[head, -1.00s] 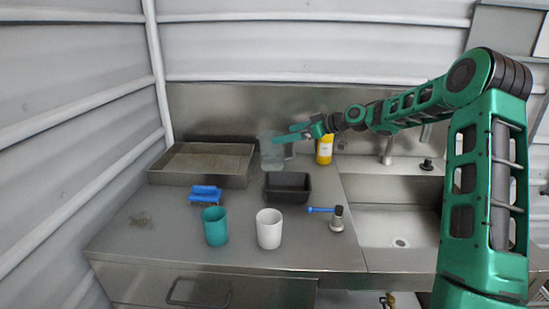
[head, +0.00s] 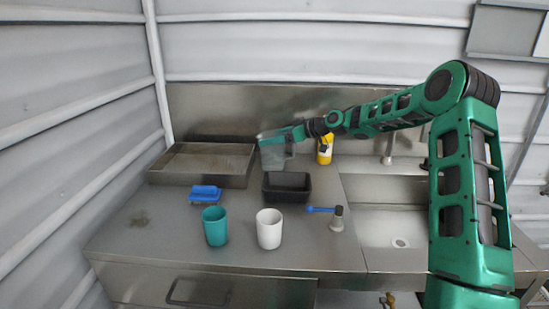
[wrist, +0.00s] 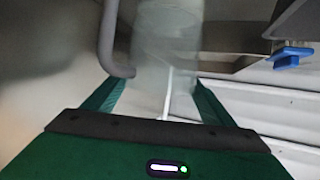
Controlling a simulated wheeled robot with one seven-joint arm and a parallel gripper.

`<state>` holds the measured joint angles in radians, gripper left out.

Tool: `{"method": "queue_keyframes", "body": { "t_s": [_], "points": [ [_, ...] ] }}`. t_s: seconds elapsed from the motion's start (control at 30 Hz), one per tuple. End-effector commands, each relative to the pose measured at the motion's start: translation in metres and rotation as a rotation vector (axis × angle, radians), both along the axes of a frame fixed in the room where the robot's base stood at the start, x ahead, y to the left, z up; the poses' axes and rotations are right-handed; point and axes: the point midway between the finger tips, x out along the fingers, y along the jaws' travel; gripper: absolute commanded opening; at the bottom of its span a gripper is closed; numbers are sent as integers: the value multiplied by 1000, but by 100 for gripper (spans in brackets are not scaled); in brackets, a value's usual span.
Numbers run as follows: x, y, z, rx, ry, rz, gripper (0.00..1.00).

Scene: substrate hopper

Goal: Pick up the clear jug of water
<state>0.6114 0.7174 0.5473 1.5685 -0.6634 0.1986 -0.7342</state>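The clear jug (head: 271,157) stands at the back of the steel counter, right of the shallow metal tray. It is see-through and faint, so the water level is hard to tell. My gripper (head: 278,138) is at the jug's upper part, coming from the right. In the wrist view, the jug (wrist: 165,45) lies between and beyond the two green fingers, which are spread apart on either side of it. My gripper (wrist: 160,85) looks open, and contact with the jug cannot be made out. A grey curved bar (wrist: 108,40) beside the left finger may be its handle.
A shallow metal tray (head: 172,178) is left of the jug, a yellow bottle (head: 324,151) right. In front are a black bin (head: 287,195), blue brush (head: 204,194), teal cup (head: 215,227), white cup (head: 269,230) and blue-handled tool (head: 337,219). A sink (head: 385,222) is at right.

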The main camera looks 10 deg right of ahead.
Motion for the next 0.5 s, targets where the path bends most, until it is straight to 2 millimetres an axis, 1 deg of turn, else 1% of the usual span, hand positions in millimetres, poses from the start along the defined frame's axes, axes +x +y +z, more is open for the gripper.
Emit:
{"method": "queue_keyframes", "body": {
  "t_s": [0.03, 0.07, 0.1, 0.17, 0.2, 0.5],
  "points": [
    [0, 0, 0, 0, 0, -1, 59],
    [0, 0, 0, 0, 0, -1, 52],
    [0, -1, 0, 0, 0, -1, 42],
    [0, -1, 0, -1, 0, -1, 28],
    [0, 0, 1, 0, -2, -1, 26],
    [0, 0, 2, 0, -2, -1, 25]
  ]
}}
